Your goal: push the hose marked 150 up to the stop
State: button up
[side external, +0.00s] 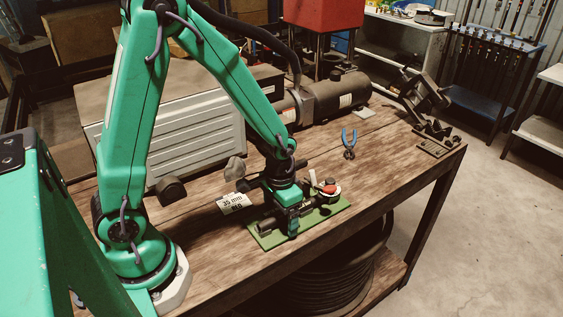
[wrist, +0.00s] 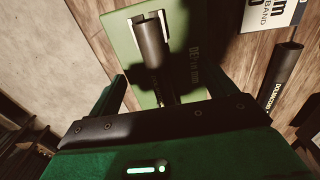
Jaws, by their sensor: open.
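My gripper (wrist: 166,80) is open, with its two fingers apart on either side of a short dark hose (wrist: 152,45) in the wrist view. A second dark hose (wrist: 279,75) with pale lettering lies on the wood to the right. I cannot read 150 on either hose. In the side view my gripper (side external: 287,222) is low over the green mat (side external: 270,240) and hides much of what is there. I cannot make out the stop.
A white card reading 35 mm (side external: 233,204) stands left of the mat. A red-topped round item (side external: 329,187) is at the mat's right end. Blue-handled pliers (side external: 349,143) lie farther back. The bench's front edge is close to the mat. A grey ribbed machine (side external: 200,130) stands behind.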

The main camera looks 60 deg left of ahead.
jog(key=shift+r, duration=0.15)
jog(key=shift+r, duration=4.35)
jog(key=s+a+r+t, duration=0.1)
jog(key=s+r+t, duration=0.4)
jog(key=s+r, duration=0.4)
notch_tip(320, 180, up, 5)
jog(key=shift+s+a+t, duration=0.3)
jog(key=shift+s+a, duration=0.05)
jog(key=shift+s, duration=0.05)
